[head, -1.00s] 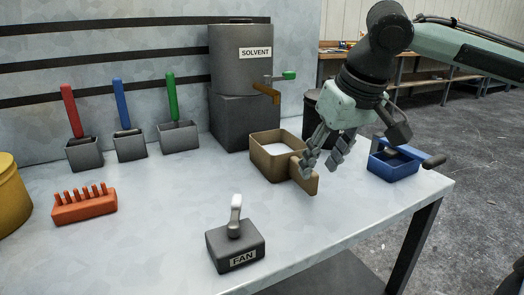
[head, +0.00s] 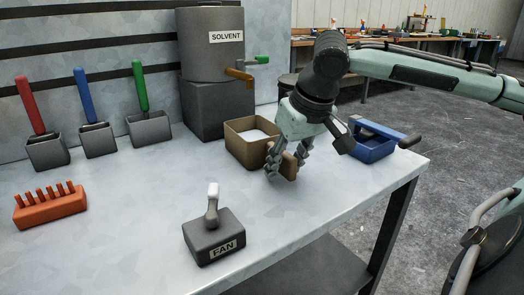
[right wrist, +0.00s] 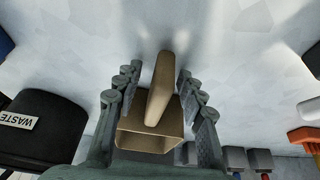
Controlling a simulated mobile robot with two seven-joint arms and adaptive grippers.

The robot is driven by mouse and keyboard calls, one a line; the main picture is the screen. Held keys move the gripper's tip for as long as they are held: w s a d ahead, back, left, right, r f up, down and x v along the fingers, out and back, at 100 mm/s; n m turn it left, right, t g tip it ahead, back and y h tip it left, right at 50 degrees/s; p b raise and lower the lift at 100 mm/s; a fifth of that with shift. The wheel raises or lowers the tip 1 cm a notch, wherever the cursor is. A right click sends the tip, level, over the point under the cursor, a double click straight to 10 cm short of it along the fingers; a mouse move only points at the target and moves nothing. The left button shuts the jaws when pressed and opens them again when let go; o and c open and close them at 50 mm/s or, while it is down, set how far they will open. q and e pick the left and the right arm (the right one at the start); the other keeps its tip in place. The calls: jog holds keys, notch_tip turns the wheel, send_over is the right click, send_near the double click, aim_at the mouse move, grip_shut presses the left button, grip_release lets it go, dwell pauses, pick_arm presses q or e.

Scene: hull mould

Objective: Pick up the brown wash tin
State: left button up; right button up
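The brown wash tin (head: 240,149) stands on the table right of the solvent stand, with pale content inside. Its flat handle (head: 289,167) sticks out toward the front right. My right gripper (head: 284,171) is low over the handle with its fingers on either side. In the right wrist view the tin (right wrist: 150,142) shows its handle (right wrist: 162,85) between the open fingers of my gripper (right wrist: 158,76), with a gap on each side. My left gripper is not in view.
The solvent drum (head: 208,60) has taps behind the brown tin. A FAN switch box (head: 214,243), an orange rack (head: 50,208) and grey holders with coloured handles are further left.

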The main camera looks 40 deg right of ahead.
grip_shut()
jog(key=shift+r, duration=0.2)
dwell(0.3)
